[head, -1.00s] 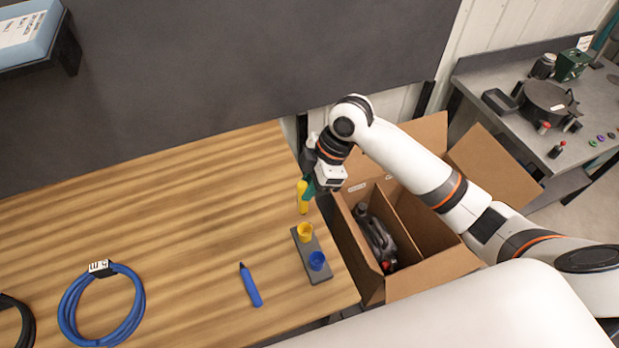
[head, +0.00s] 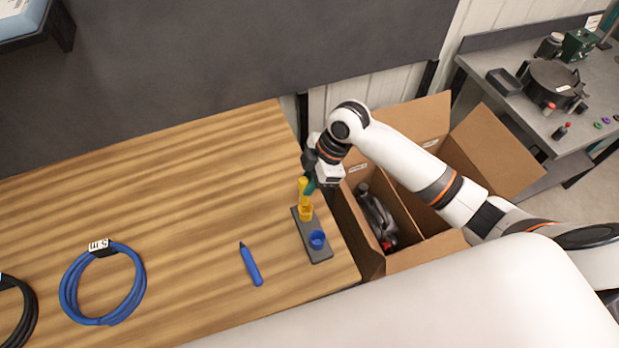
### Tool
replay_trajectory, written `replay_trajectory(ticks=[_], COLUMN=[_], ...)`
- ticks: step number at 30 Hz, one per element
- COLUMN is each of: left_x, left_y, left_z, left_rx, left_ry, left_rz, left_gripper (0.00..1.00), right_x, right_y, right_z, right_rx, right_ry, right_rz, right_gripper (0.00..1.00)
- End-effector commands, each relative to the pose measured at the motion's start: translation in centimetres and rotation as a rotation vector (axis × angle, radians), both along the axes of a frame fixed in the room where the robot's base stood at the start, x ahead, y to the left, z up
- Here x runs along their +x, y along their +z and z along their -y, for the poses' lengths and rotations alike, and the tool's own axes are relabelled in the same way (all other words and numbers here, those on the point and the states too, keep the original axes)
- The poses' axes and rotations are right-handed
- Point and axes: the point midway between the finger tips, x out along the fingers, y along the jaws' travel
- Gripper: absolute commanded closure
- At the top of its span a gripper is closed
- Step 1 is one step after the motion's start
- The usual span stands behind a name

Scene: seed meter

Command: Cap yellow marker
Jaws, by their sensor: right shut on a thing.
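The yellow marker (head: 303,190) is upright in my right gripper (head: 309,185), which is shut on it. The marker's lower end meets the yellow cap (head: 306,213) in the grey cap holder (head: 318,247). From this angle I cannot tell how deep the marker sits in the cap. The blue cap (head: 317,239) stands in the same holder, nearer to me. The blue marker (head: 250,264) lies on the table to the left of the holder. My left gripper is not in view.
A coiled blue cable (head: 66,288) and a black cable (head: 34,310) lie at the table's left. An open cardboard box (head: 432,249) stands just past the table's right edge. A grey bench (head: 510,105) is at far right. The table's middle is clear.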

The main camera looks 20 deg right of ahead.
Motion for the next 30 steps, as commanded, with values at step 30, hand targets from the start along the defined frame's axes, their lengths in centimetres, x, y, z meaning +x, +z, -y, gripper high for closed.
replay_trajectory(ticks=[30], left_x=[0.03], left_y=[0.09], left_z=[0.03], left_rx=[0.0], left_ry=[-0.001], left_rz=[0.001], left_gripper=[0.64], right_x=[-0.03], right_y=[-0.82], right_z=[0.37], right_rx=[0.0], right_ry=[-0.001], right_rz=[0.0], right_gripper=[1.0])
